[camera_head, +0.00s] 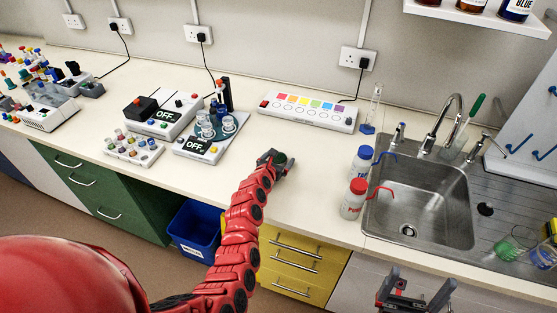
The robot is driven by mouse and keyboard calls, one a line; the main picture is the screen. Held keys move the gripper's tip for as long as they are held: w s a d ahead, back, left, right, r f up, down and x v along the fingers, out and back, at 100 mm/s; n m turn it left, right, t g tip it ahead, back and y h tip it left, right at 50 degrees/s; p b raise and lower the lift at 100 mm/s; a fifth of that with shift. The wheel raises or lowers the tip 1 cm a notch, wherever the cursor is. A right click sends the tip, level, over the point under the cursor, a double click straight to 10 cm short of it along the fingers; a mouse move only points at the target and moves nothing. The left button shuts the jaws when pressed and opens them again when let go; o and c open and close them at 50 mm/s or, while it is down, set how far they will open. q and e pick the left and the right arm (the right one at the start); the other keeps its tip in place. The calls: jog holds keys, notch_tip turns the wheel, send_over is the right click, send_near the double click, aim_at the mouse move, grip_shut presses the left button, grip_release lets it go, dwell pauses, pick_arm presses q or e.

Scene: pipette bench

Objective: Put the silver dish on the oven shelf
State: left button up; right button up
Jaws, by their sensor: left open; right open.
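I cannot make out a silver dish or an oven with a shelf in this view. My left gripper (284,163) is at the end of the red arm, over the bench top (315,190) near its middle. It is open, and I see nothing held in it. My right gripper (421,281) shows at the bottom edge, in front of the bench below the sink. Its two fingers are apart and nothing is between them.
Two OFF-marked devices (198,147) and a vial rack (133,150) stand left of my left gripper. A colour-button strip (308,111) lies behind it. Red-capped (353,199) and blue-capped (361,162) bottles stand beside the sink (425,200). A blue bin (195,230) is below.

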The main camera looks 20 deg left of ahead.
pick_arm(q)
jog(key=shift+w+f, duration=0.15)
jog(key=shift+f, duration=0.05)
jog(key=c, duration=1.2)
jog(key=shift+r, duration=0.2)
